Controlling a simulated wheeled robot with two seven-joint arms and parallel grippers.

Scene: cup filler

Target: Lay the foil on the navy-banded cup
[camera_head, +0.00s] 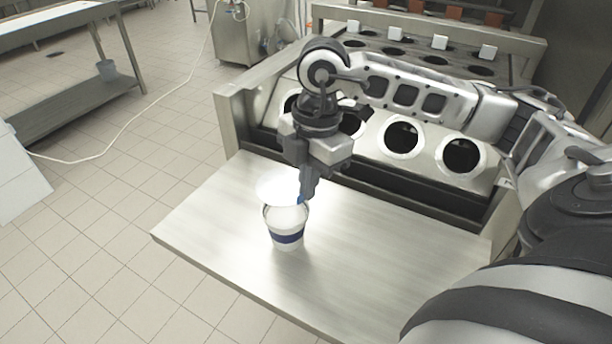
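The navy-banded cup (286,239) stands upright on the steel work surface, white with a dark blue band around its lower part. The foil (279,188) is a pale round disc just above the cup's mouth, and it overlaps the far side of the rim in the picture. I cannot tell whether it touches the rim. My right gripper (303,197) points down at the foil's right edge, with its fingertips close together there, and appears shut on it. A small blue spot shows at the fingertips. My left gripper is out of view.
The bare steel work surface (380,270) is clear around the cup. Behind it, the filler machine has a plate with several round holes (402,137). Small white blocks (439,42) stand on the rear rail. A side table (60,113) is at the far left.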

